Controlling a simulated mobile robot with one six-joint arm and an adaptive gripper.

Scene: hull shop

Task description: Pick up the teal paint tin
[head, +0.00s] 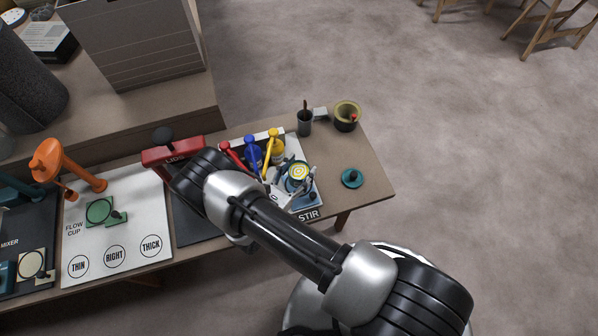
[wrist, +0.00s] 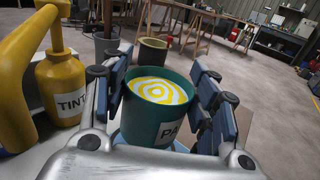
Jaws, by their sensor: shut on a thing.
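The teal paint tin (wrist: 145,125) is open at the top and shows white paint with a yellow swirl. Part of a label is visible on its front. My gripper (wrist: 158,95) is shut on the tin, with a blue-padded finger on each side. In the head view the tin (head: 297,172) is in my gripper (head: 294,180) over the area marked STIR. The tin's bottom is hidden, so I cannot tell whether it is resting or lifted.
Red, blue and yellow pump bottles stand just behind; the yellow tint bottle (wrist: 62,90) is close at left. A teal lid (head: 352,178) lies at right. A dark cup (head: 305,127) and an olive pot (head: 345,122) stand at the back. The table's right end is mostly bare.

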